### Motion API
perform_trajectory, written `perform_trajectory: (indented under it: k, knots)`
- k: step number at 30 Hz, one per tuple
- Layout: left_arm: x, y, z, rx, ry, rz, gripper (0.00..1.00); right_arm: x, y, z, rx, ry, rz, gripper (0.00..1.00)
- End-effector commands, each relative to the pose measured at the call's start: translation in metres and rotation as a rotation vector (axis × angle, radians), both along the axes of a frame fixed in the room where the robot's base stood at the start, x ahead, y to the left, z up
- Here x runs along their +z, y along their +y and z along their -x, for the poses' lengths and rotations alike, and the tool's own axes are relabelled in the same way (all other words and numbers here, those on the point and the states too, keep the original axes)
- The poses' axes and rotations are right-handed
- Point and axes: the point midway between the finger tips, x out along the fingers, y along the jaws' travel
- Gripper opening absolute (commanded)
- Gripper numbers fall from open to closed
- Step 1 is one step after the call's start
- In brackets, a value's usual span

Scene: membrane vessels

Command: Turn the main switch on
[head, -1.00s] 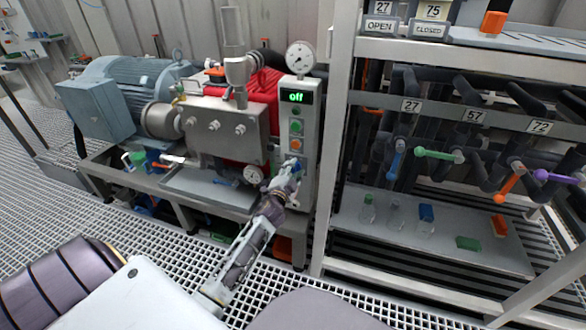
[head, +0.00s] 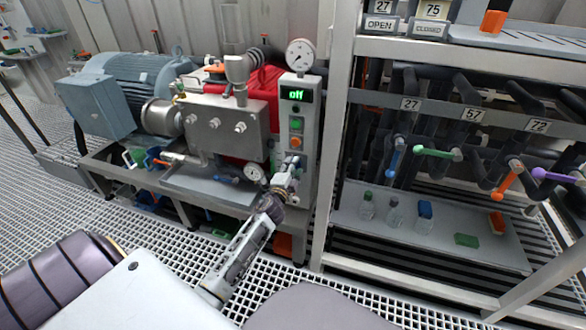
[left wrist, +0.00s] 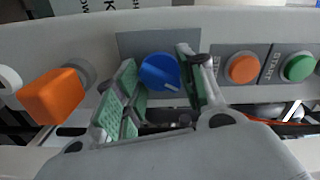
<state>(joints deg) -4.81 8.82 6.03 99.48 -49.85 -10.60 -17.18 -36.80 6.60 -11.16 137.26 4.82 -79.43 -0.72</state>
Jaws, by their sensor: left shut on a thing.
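The control panel (head: 310,130) stands upright between the pump and the rack; its green-lit display (head: 296,95) reads "off". In the left wrist view a round blue knob (left wrist: 160,73) with a white pointer mark sits on a grey plate. The mark points down and to the right. My left gripper (left wrist: 156,62) has its green-padded fingers on both sides of the knob and is shut on it. In the head view my left gripper (head: 291,168) reaches the lower panel face and largely hides the knob. My right gripper is not in view.
In the left wrist view an orange button (left wrist: 243,68) and a green START button (left wrist: 298,67) lie right of the knob, an orange block-shaped part (left wrist: 52,96) left. A gauge (head: 300,55) tops the panel. A rack (head: 335,140) with coloured valve handles stands right.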

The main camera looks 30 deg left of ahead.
Motion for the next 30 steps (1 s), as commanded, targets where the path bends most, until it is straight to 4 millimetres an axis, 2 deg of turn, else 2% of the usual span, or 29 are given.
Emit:
perform_trajectory:
  k: [1,2,6,20,30]
  knots:
    - [-0.001,-0.001,0.000,-0.002,0.001,-0.002,0.16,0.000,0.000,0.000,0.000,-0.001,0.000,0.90]
    - [-0.001,-0.001,0.000,-0.002,0.001,-0.002,0.43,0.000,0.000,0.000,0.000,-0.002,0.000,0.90]
    - [-0.001,-0.001,0.000,-0.001,0.001,-0.001,0.61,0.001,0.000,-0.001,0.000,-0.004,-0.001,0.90]
    - [0.000,-0.001,0.002,0.000,0.001,0.001,0.61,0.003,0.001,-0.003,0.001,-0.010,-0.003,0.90]
    - [-0.001,-0.005,0.022,0.000,0.002,0.001,0.61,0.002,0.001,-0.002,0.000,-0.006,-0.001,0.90]
